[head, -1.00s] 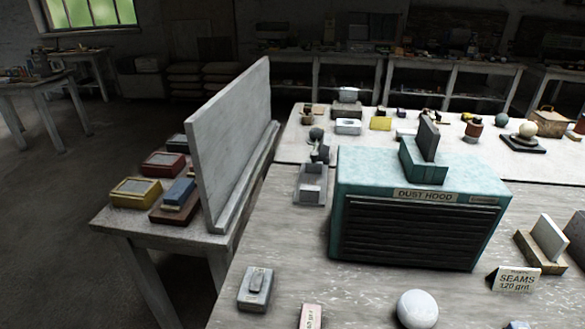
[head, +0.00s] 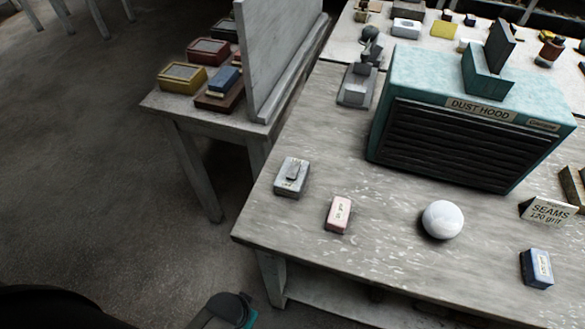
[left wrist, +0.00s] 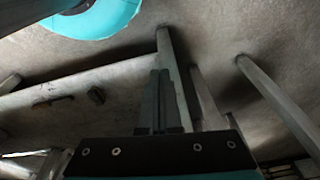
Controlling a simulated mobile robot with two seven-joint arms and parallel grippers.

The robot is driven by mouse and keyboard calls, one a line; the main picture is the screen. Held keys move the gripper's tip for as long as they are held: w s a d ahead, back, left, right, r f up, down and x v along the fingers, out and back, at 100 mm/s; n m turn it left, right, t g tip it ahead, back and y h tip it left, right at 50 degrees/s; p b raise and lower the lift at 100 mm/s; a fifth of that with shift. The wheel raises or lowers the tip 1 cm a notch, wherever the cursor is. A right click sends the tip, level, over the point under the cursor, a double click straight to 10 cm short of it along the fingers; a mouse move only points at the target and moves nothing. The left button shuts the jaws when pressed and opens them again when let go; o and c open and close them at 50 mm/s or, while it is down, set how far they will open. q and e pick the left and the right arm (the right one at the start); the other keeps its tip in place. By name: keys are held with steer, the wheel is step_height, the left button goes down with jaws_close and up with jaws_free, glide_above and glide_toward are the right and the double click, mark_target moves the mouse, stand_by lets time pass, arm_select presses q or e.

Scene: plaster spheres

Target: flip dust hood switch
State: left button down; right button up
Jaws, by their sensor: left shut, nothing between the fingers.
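The teal dust hood (head: 478,124) with its black slatted front stands on the work table in the head view. A small grey box with a raised lever-like piece on top, which looks like the switch (head: 291,178), lies on the table to the left of the hood, near the table's left edge. My left gripper (left wrist: 160,76) shows in the left wrist view with its fingers shut and nothing between them. It is apart from the switch, which I do not see in that view. My right gripper is in neither view.
A pink block (head: 338,215), a white sphere (head: 442,219) and a blue block (head: 537,268) lie along the front of the table. A SEAMS sign (head: 549,210) stands at right. An upright grey board (head: 283,50) stands on the side table. Bare tabletop surrounds the switch.

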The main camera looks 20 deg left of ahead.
mark_target(293, 173)
arm_select(q)
steer(key=w+r+t+p, duration=0.1)
steer(key=w+r, duration=0.2)
steer(key=r, duration=1)
steer(key=w+r+t, duration=0.1)
steer(key=w+r, duration=0.1)
steer(key=r, duration=1)
steer(key=w+r+t, duration=0.1)
steer(key=w, duration=0.1)
steer(key=w+d+r+t, duration=0.1)
steer(key=w+t, duration=0.1)
steer(key=w, duration=0.1)
steer(key=w+d+r+n+t, duration=0.1)
steer(key=w+t, duration=0.1)
steer(key=shift+w+d+r+h, duration=0.1)
steer(key=shift+w+d+h, duration=0.1)
steer(key=shift+w+h, duration=0.1)
steer(key=w+d+r+t, duration=0.1)
steer(key=w+r+t, duration=0.3)
steer(key=r+t, duration=0.1)
steer(key=shift+r+n+t, duration=0.4)
steer(key=shift+t, duration=0.1)
